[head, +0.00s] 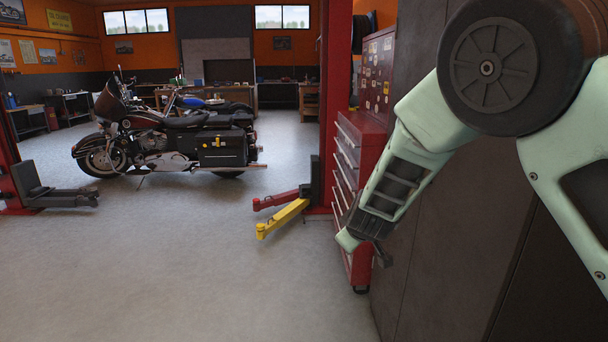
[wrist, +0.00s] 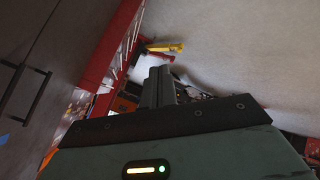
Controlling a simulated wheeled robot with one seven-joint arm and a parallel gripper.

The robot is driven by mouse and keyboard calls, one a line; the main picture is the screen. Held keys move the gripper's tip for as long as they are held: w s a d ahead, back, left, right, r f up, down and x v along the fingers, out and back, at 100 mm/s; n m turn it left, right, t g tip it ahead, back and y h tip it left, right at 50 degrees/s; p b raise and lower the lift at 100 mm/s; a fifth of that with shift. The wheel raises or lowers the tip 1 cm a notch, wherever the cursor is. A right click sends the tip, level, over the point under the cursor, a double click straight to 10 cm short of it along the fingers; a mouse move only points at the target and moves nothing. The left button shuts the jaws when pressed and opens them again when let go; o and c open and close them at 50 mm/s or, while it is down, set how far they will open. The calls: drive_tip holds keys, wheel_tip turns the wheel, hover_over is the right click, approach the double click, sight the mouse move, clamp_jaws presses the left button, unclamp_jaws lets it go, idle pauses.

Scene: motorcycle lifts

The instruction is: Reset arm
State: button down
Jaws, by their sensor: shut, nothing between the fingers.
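My arm comes in from the right side of the head view, pale green with a large dark round joint. Its lower link hangs down and to the left, close to a dark cabinet (head: 440,230). The end of the arm sits low in front of the red tool chest, and its fingers are hard to make out there. In the wrist view my gripper (wrist: 160,75) shows its two dark fingers side by side and shut, with nothing between them. A small panel with a yellow bar and green light shows below the fingers.
A red drawer chest (head: 360,165) stands beside the cabinet. A red lift post (head: 334,90) has a yellow lift arm (head: 283,218) low over the floor. A black motorcycle (head: 165,135) stands further back. The grey floor (head: 190,270) in front is clear.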

drive_tip(key=s+a+r+g+y+p, duration=0.1)
drive_tip(key=s+a+r+g+y, duration=0.2)
drive_tip(key=s, duration=0.9)
drive_tip(key=s+a+r+g+y+p, duration=0.1)
drive_tip(key=s+a+r+g, duration=0.25)
drive_tip(key=s, duration=0.75)
drive_tip(key=s+d+r+g+h+p, duration=0.1)
drive_tip(key=s+d+r, duration=0.1)
drive_tip(key=s, duration=0.7)
drive_tip(key=s+d+r+g+h, duration=0.1)
drive_tip(key=s+d, duration=0.4)
drive_tip(key=s, duration=0.5)
drive_tip(key=shift+s+r+m+g+h+p, duration=0.15)
drive_tip(key=shift+r+m+g+h+p, duration=0.25)
drive_tip(key=shift+g+h, duration=0.15)
drive_tip(key=shift+d, duration=0.1)
